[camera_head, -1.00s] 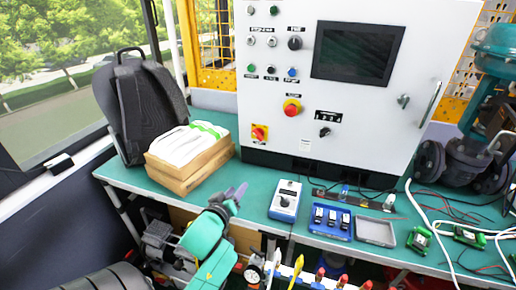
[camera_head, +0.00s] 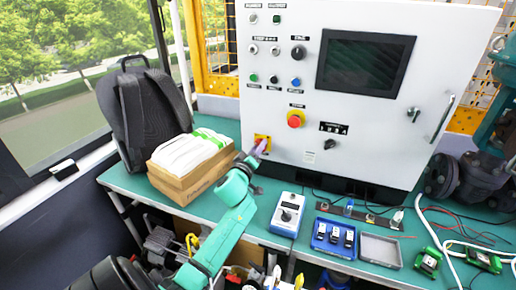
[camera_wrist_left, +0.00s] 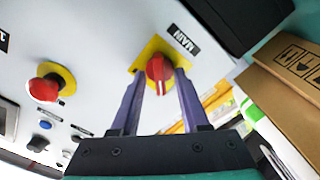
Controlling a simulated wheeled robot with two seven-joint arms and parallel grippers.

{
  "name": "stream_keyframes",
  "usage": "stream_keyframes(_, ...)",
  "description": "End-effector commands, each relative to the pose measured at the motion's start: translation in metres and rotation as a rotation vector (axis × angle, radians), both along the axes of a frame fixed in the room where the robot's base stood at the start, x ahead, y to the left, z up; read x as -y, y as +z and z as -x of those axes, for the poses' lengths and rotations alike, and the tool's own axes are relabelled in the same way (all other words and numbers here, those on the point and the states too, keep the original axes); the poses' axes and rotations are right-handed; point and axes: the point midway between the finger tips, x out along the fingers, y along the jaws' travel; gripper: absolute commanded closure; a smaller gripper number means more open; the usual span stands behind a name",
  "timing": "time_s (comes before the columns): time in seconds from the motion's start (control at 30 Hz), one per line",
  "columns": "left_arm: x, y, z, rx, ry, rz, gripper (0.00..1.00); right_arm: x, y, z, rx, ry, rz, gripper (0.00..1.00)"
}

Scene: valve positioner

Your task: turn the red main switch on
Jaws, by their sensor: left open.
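The red main switch (camera_wrist_left: 159,70) is a red rotary knob on a yellow plate, low on the left of the white control cabinet (camera_head: 440,30). In the head view the yellow plate (camera_head: 257,138) is partly covered by my left gripper (camera_head: 258,150). In the left wrist view my left gripper (camera_wrist_left: 156,95) is open, with its two purple fingers on either side of the knob. I cannot tell whether the fingers touch it. My right gripper is not in view.
A red emergency button (camera_head: 295,119) on yellow sits right of the switch. A cardboard box (camera_head: 190,185) with white bags stands left of my arm, in front of a dark backpack (camera_head: 150,115). A blue meter (camera_head: 288,213) and blue tray (camera_head: 333,240) lie on the green table.

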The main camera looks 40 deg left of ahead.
Motion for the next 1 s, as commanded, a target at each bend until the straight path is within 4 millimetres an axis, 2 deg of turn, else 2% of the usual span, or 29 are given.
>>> stream_keyframes(0.2,-0.0001,-0.0003,-0.0006,0.0,0.0,0.0,0.55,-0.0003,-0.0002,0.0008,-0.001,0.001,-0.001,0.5)
stream_keyframes(0.27,0.0,-0.0003,-0.0005,0.0,0.0,0.0,0.78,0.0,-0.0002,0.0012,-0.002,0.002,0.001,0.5)
stream_keyframes(0.3,0.0,-0.0004,-0.0005,-0.001,-0.001,0.0,0.93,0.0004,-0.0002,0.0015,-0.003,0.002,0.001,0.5)
stream_keyframes(0.33,0.0001,-0.0004,-0.0004,-0.001,-0.001,0.0,1.0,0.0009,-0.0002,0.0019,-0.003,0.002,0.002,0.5)
stream_keyframes(0.77,0.0003,-0.0004,-0.0003,-0.013,0.0,-0.034,1.0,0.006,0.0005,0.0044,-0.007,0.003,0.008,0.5)
stream_keyframes(1.0,0.0006,-0.0003,-0.0003,-0.054,0.0,-0.152,1.0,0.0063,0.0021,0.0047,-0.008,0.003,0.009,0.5)
